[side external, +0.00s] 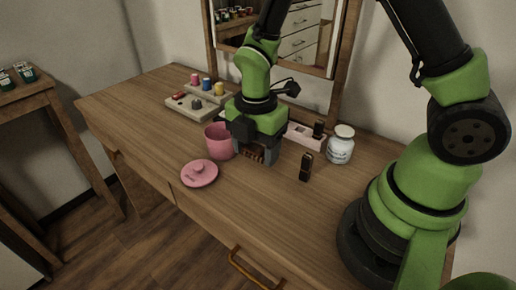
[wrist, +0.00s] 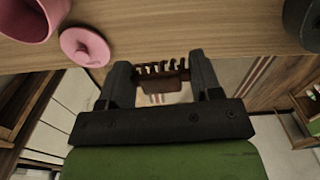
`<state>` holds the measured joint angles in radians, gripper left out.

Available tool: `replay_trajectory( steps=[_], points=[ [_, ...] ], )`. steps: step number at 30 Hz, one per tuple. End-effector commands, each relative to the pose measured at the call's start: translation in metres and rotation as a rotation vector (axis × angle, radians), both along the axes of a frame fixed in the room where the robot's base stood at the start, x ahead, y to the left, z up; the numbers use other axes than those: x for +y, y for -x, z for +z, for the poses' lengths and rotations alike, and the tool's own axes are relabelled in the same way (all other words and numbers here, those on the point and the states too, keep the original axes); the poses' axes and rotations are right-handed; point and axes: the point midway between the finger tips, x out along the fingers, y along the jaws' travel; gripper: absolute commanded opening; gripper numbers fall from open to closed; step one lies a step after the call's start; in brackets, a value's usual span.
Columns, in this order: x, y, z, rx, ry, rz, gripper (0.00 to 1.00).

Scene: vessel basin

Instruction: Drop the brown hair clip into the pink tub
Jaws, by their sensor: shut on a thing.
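My gripper (side external: 257,154) is shut on the brown hair clip (side external: 253,156). In the wrist view the hair clip (wrist: 161,76) sits between the two dark fingers, its teeth facing away from the gripper body. The pink tub (side external: 220,141) stands on the table just left of my gripper; it shows in part at the top left of the wrist view (wrist: 28,20). My gripper is beside the tub, not over it. The tub's inside is mostly hidden.
A pink lid (side external: 199,173) with a knob lies in front of the tub. A dark upright bottle (side external: 306,167) and a white jar (side external: 340,145) stand to the right. A tray (side external: 197,108) with thread spools is behind left. A mirror rises behind. The table's front right is clear.

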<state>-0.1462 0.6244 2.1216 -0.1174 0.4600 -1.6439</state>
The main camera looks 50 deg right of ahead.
Motion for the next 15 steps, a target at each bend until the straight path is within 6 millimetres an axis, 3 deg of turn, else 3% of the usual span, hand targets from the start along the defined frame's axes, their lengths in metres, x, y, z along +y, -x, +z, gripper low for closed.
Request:
replay_trajectory(
  steps=[7,15],
  points=[
    [-0.013,-0.052,0.009,-0.002,0.005,0.011,0.36],
    [-0.044,-0.116,0.036,0.002,0.012,0.017,0.36]
  ],
)
